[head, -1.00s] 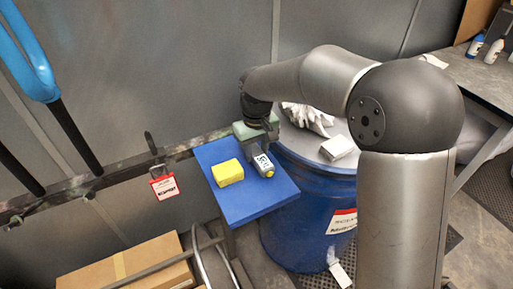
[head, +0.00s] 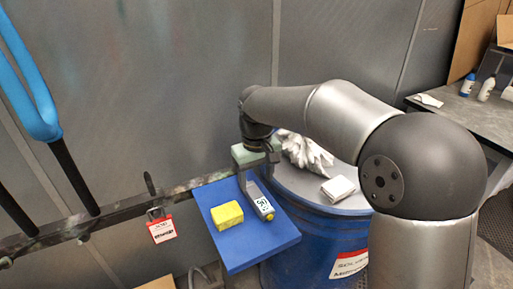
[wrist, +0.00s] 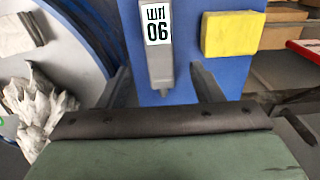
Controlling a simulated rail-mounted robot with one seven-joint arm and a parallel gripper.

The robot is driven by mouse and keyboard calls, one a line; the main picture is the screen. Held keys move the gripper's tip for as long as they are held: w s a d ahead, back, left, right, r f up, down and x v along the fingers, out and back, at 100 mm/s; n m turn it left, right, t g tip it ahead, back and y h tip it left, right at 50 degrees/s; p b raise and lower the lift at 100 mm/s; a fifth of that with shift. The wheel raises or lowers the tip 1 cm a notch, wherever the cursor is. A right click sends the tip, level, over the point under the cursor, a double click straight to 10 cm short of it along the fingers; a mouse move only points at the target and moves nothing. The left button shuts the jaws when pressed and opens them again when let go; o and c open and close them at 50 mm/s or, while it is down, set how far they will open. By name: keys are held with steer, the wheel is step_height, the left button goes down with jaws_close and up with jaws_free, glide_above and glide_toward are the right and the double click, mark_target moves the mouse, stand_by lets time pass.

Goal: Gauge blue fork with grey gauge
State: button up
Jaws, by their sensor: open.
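The grey gauge (head: 262,207), with a white "06" label and a yellow end, lies on a blue shelf (head: 240,256). It also shows in the wrist view (wrist: 161,68), lying in line between my fingers. My gripper (wrist: 163,85) is open, with one finger on each side of the gauge and no visible contact. In the head view my gripper (head: 258,180) is over the shelf's back part; its height above the gauge is hard to tell. The blue fork (head: 35,100) hangs at the upper left, with dark lower legs, well away from my gripper.
A yellow block (head: 227,216) lies left of the gauge on the shelf. A dark rail (head: 105,218) with a red-and-white tag (head: 162,230) runs along the wall below the fork. A blue drum (head: 315,245) with a crumpled white cloth (head: 303,150) on top stands at right.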

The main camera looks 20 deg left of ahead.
mark_target(256, 195)
step_height(256, 195, up, 12)
steer(key=s+d+f+m, duration=0.2)
steer(key=s+d+f, duration=0.1)
steer(key=d, duration=0.6)
steer(key=s+d+f+m, duration=0.2)
steer(key=s+d+f, duration=0.15)
steer(key=d, duration=0.45)
steer(key=s+d+f+m, duration=0.2)
steer(key=s+d+f, duration=0.3)
steer(key=s+d, duration=0.1)
steer(key=s+d+f+m, duration=0.2)
steer(key=s+d+f, duration=0.3)
steer(key=s, duration=0.4)
steer(key=shift+s+d+t, duration=0.25)
steer(key=shift+d+t, duration=0.15)
steer(key=shift+d, duration=0.15)
